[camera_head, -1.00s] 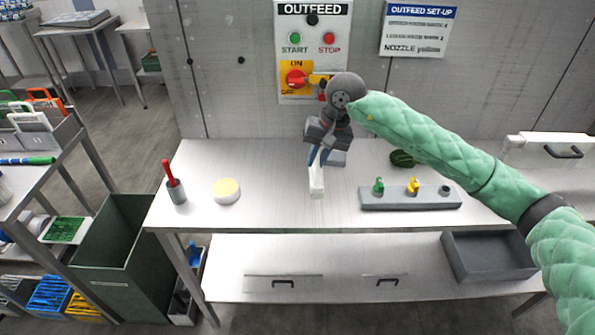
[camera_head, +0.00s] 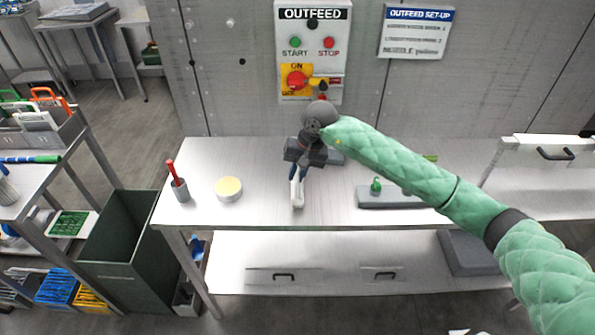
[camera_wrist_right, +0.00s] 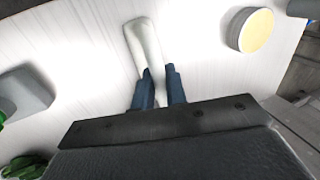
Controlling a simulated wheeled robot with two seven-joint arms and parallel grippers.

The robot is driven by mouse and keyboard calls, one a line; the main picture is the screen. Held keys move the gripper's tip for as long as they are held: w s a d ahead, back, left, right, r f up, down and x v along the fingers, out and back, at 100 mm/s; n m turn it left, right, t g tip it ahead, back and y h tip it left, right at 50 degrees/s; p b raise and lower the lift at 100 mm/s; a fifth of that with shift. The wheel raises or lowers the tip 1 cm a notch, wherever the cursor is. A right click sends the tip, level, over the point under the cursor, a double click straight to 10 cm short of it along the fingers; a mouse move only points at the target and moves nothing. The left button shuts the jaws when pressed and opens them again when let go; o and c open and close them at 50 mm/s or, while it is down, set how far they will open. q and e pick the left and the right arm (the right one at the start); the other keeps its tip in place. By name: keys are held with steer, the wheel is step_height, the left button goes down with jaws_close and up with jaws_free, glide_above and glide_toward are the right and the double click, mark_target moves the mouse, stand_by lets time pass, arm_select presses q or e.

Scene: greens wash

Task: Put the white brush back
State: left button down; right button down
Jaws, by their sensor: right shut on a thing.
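The white brush (camera_head: 297,194) is in my right gripper (camera_head: 298,176), over the middle of the steel table (camera_head: 250,210). The gripper is shut on it; its blue fingers clasp the brush. In the right wrist view the white brush (camera_wrist_right: 144,42) sticks out past the two fingertips (camera_wrist_right: 160,80). I cannot tell whether the brush touches the tabletop. My left gripper is not in view.
A grey cup (camera_head: 180,190) holding a red-handled tool and a round yellow-topped tub (camera_head: 228,188) stand left of the brush. A grey nozzle block (camera_head: 385,197) is to the right, partly behind my arm. A green bin (camera_head: 120,245) stands left of the table.

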steer(key=shift+f, duration=0.35)
steer(key=c, duration=1.4)
jaws_free()
steer(key=shift+c, duration=0.2)
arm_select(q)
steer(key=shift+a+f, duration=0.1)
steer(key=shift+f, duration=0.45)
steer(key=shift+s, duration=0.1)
arm_select(e)
steer(key=shift+d, duration=0.1)
